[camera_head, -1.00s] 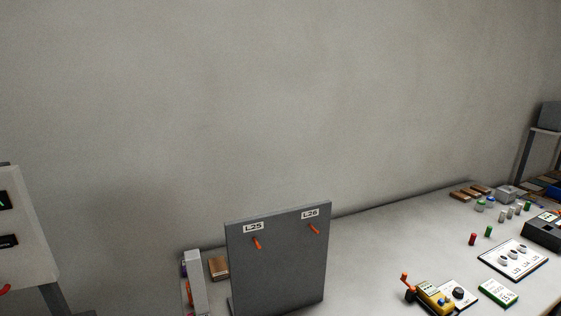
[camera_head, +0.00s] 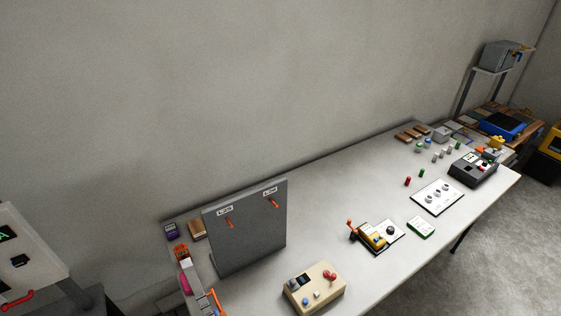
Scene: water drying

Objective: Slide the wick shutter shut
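I cannot make out the wick shutter for certain in the head view. A white cabinet-like unit (camera_head: 28,262) with a dark display and a red handle (camera_head: 17,299) stands at the far left, cut by the picture's edge. A grey upright panel (camera_head: 247,232) with labels L25 and L26 and two orange pegs stands on the long table (camera_head: 330,190). Neither of my grippers shows in the view.
A beige control box (camera_head: 314,289) with coloured buttons sits at the table's front. A yellow device (camera_head: 374,239), a green card (camera_head: 421,227), a white plate with knobs (camera_head: 437,197) and a dark machine (camera_head: 472,170) lie to the right. The table's middle is clear.

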